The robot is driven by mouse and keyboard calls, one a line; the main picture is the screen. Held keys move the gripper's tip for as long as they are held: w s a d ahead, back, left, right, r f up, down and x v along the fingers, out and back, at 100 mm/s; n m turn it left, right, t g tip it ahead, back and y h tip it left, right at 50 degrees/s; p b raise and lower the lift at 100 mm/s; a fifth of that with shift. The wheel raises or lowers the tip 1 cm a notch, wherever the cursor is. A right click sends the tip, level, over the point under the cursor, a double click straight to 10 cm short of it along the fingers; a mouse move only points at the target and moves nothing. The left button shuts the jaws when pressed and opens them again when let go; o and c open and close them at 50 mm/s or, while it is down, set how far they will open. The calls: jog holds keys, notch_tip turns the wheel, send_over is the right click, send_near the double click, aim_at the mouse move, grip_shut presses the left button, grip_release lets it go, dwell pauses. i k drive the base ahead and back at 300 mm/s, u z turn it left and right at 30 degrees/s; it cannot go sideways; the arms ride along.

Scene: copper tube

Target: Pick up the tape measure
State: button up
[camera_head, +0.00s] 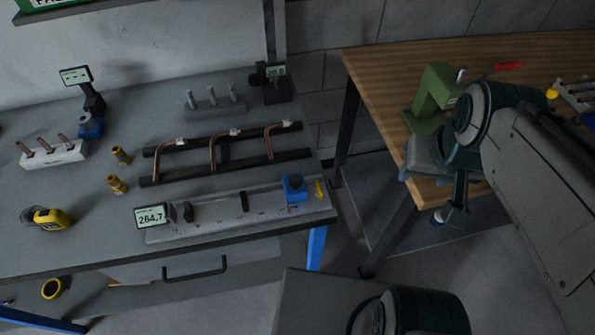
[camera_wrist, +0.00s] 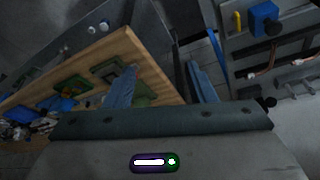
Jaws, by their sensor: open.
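The tape measure (camera_head: 46,217) is yellow and black and lies on the grey workbench (camera_head: 90,245), near its front at the left of the head view. I do not see it in the wrist view. My gripper (camera_head: 448,215) is at the right of the head view, beside the front corner of the wooden table and far from the tape measure. In the wrist view my gripper (camera_wrist: 160,88) has its two fingers spread apart with nothing between them.
A long measuring rail (camera_head: 240,215) with a blue block (camera_head: 294,187) lies along the bench front. Copper tubes on black bars (camera_head: 225,155) stand behind it. Brass fittings (camera_head: 118,184) lie near the tape measure. The wooden table (camera_head: 390,70) holds a green press (camera_head: 433,95).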

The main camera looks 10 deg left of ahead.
aim_at(51, 218)
jog(key=u, duration=3.7)
jog(key=i, duration=2.25)
jog(key=z, duration=1.8)
